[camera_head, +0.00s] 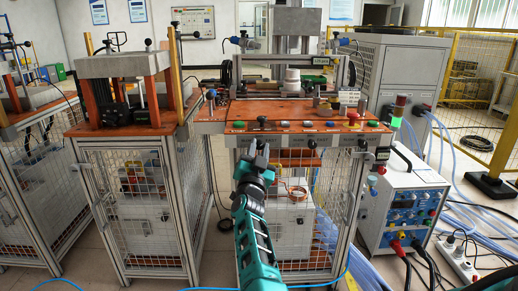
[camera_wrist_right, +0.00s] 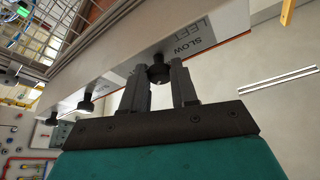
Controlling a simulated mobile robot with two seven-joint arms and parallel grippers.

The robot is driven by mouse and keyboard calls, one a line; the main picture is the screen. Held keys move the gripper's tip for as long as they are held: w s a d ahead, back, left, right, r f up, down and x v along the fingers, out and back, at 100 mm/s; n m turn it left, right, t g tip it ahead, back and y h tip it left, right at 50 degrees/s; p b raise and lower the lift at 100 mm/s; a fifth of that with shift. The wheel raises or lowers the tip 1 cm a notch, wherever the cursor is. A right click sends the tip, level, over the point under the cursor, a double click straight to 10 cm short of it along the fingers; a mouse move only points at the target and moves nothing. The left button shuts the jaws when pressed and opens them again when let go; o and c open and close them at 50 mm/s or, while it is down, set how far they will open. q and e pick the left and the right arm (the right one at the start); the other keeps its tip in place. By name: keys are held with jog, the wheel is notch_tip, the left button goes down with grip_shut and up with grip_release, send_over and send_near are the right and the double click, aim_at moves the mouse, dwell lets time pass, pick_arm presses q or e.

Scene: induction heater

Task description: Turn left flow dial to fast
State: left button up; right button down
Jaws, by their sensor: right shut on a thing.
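The left flow dial (camera_wrist_right: 158,73) is a small black knob on the pale front strip of the workstation. In the right wrist view it sits between the two fingertips of my right gripper (camera_wrist_right: 160,66), which is shut on it. A grey label reading SLOW and LEFT (camera_wrist_right: 188,42) is beside the dial. The dial's exact pointer angle cannot be made out. In the head view my right gripper (camera_head: 255,158) reaches up to the left end of the front strip and hides the dial. My left gripper is not in view.
More black knobs (camera_wrist_right: 85,105) line the same strip. Coloured push buttons (camera_head: 285,124) sit on the orange tabletop (camera_head: 225,114) above. A mesh-fronted cabinet is below, and a blue-and-white power unit (camera_head: 403,205) with cables stands at the right.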

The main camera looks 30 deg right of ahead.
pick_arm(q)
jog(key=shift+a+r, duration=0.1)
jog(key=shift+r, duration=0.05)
pick_arm(e)
jog(key=shift+r+m+g, duration=0.1)
jog(key=shift+m+g, duration=0.3)
jog(key=shift+m, duration=0.5)
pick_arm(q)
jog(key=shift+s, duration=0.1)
pick_arm(e)
jog(key=shift+h, duration=0.3)
jog(key=c, duration=0.9)
grip_release()
jog(key=shift+a, duration=0.1)
